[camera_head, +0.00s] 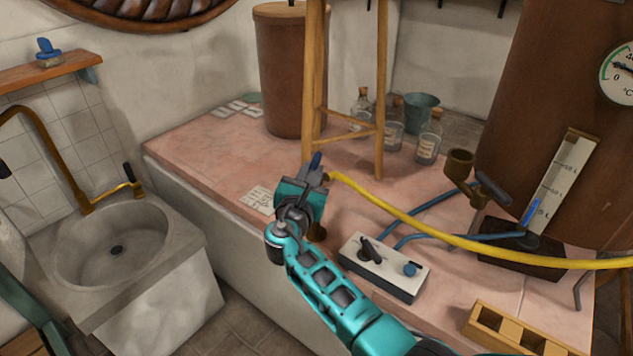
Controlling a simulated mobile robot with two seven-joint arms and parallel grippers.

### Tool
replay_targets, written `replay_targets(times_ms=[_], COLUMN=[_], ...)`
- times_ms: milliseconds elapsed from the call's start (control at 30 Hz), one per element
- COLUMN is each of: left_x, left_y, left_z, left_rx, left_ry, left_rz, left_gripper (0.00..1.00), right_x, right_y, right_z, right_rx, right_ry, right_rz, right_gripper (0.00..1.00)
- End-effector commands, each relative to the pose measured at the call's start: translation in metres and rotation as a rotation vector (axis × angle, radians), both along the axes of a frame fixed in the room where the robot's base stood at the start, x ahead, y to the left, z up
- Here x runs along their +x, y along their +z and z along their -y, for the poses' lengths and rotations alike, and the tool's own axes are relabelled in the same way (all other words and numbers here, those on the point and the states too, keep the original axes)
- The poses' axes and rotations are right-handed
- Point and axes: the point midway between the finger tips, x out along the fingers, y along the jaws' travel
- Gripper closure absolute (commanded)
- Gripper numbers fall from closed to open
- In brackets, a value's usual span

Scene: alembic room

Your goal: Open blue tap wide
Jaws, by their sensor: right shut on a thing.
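A yellow hose (420,228) starts just right of the gripper and runs right across the bench.
The wooden stand (381,80) rises close behind the gripper. A white control box (384,267) with a black knob and a blue knob sits to the right of my forearm. Glass bottles (428,143) stand behind. A stone sink (180,240) is at the left.

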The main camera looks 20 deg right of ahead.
Motion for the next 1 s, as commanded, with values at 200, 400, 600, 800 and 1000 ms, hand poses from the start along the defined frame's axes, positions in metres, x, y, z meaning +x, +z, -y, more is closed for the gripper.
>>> replay_targets(times_ms=[200,400,600,800,1000], left_x=[0.008,0.007,0.005,0.003,0.003], left_y=[-0.021,-0.040,-0.050,-0.052,-0.052], left_z=[0.005,0.003,0.002,0.001,0.001], left_rx=[-0.004,0.001,0.002,0.002,0.002], left_ry=[-0.014,-0.014,-0.012,-0.012,-0.011], left_rz=[0.020,0.016,0.012,0.007,0.007], left_gripper=[0.57,0.57,0.57,0.57,0.57], right_x=[0.006,0.008,0.009,0.009,0.009], right_y=[-0.003,-0.002,0.000,0.002,0.003], right_z=[-0.007,-0.009,-0.010,-0.010,-0.010], right_rx=[0.001,-0.001,-0.001,-0.001,-0.001], right_ry=[-0.151,-0.246,-0.290,-0.303,-0.303], right_rz=[0.005,0.004,0.003,0.004,0.004], right_gripper=[1.00,1.00,1.00,1.00,1.00])
